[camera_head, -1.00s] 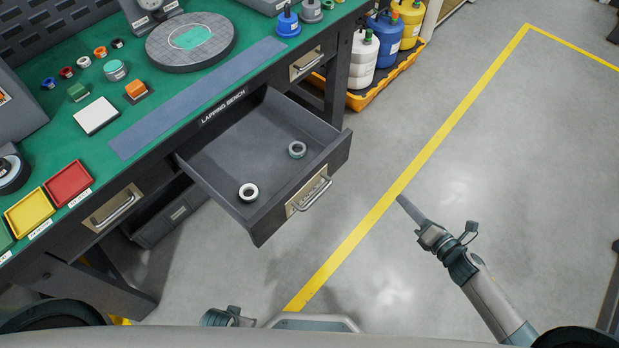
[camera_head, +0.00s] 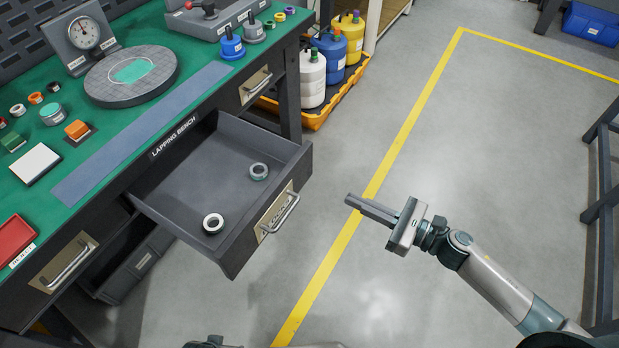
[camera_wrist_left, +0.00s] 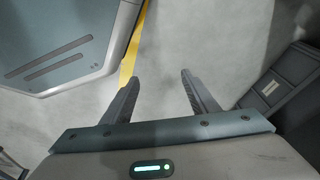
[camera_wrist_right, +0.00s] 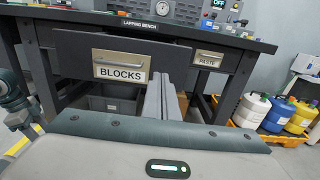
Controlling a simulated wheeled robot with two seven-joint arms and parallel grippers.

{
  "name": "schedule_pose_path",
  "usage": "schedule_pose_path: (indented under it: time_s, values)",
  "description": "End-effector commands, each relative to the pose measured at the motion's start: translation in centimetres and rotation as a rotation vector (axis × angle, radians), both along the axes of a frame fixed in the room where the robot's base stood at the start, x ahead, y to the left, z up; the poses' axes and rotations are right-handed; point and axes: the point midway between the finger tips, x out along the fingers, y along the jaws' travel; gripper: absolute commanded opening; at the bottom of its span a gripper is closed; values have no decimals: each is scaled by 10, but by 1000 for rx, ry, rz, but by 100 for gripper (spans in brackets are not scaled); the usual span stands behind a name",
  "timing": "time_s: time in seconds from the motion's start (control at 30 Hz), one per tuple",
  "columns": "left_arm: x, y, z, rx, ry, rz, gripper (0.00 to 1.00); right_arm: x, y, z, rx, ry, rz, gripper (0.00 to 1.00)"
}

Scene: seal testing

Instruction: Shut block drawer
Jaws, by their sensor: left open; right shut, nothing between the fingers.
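The block drawer (camera_head: 185,222) stands pulled out from the lapping bench, with two ring-shaped pieces inside, a white one (camera_head: 213,223) and a grey one (camera_head: 259,171). Its metal handle (camera_head: 281,212) is on the front panel. In the right wrist view the drawer front (camera_wrist_right: 85,58) faces me, with a label reading BLOCKS (camera_wrist_right: 120,72). My right gripper (camera_head: 352,201) is shut and empty, apart from the drawer, to the right of its front. It also shows in the right wrist view (camera_wrist_right: 161,88). My left gripper (camera_wrist_left: 157,80) is open and empty over the floor.
A PASTE drawer (camera_head: 256,85) is shut at the bench's right end. A lower grey bin (camera_head: 135,268) sits beneath the bench. Colored containers (camera_head: 332,55) stand in an orange tray behind. The floor right of the drawer is clear, with a yellow line. A dark frame (camera_head: 600,200) stands at far right.

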Motion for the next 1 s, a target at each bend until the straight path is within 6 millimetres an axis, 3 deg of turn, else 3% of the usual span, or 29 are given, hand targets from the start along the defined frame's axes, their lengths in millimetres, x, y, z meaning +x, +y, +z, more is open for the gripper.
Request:
schedule_pose_path:
  time_s: [0.27, 0.6, 1.0]
  values:
    - [-7, 3, -19, 1, 7, 1, 54, 20, 26, 3, 2, -2, 0, 0]
    - [-20, 6, -47, 0, 0, 2, 54, 55, 76, 3, 2, 0, 0, 0]
    - [-9, -4, -45, -19, -71, -6, 54, 78, 107, 1, 1, 2, 0, 0]
